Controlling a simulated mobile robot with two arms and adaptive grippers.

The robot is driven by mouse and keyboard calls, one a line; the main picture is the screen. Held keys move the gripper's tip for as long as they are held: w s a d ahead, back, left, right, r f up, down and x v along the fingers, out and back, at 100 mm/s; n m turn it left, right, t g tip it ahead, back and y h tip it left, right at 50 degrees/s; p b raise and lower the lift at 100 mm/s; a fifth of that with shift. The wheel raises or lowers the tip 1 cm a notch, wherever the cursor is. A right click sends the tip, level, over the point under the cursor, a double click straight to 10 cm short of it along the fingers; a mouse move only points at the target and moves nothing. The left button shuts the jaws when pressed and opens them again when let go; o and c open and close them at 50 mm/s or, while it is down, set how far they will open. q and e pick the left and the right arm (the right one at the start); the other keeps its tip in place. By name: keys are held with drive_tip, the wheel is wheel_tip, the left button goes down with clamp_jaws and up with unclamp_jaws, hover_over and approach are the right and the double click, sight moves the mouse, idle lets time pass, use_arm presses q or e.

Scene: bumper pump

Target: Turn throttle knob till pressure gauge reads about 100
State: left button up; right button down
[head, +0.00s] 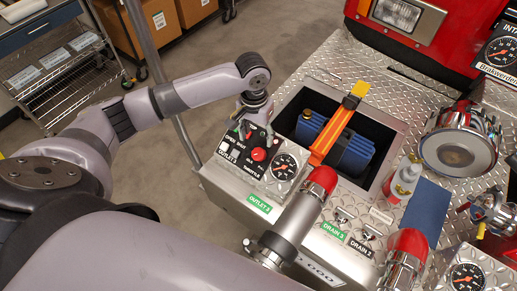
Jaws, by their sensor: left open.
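The red throttle knob (259,154) sits on a black control panel, above a label that reads THROTTLE. The round pressure gauge (285,166) is just right of the knob; its reading is too small to make out. My left gripper (251,132) points down over the top of the panel, behind the knob. Its fingers are open and apart from the knob, with nothing seen between them. It hides part of the panel's upper labels. My right gripper is not in view.
A red-capped pipe (318,185) stands close in front of the gauge. A bottle (404,180) and a large metal outlet (458,154) are farther right.

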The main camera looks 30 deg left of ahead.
sight(258, 152)
use_arm(q)
drive_tip(key=f, duration=0.6)
drive_tip(key=f+p, duration=0.1)
drive_tip(key=f, duration=0.1)
drive_tip(key=shift+d+f, duration=0.25)
drive_tip(key=shift+f, duration=0.15)
drive_tip(key=shift+c, duration=0.5)
drive_tip(key=c, duration=1)
